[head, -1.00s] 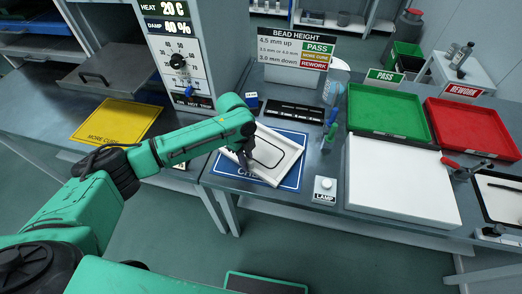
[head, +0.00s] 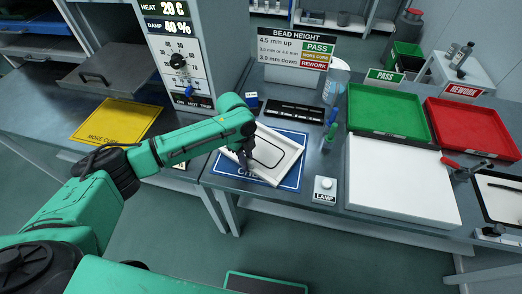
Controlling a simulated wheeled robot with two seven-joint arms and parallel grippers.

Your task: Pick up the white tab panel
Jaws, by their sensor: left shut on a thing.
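The white tab panel (head: 279,159) is a shallow white tray-like piece with a dark rounded bead line on its face. It lies at an angle over the blue mat (head: 290,184), which has white lettering partly covered. My left gripper (head: 246,160) is at the panel's left edge, shut on it, with the fingertips largely hidden behind the wrist. I cannot tell whether the panel touches the mat or is slightly raised. My right gripper is not in view.
To the right are a lamp button (head: 325,187), a large white panel surface (head: 398,182), a green PASS tray (head: 388,112) and a red REWORK tray (head: 474,127). A black slotted holder (head: 294,112) stands behind. A yellow mat (head: 116,120) lies left.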

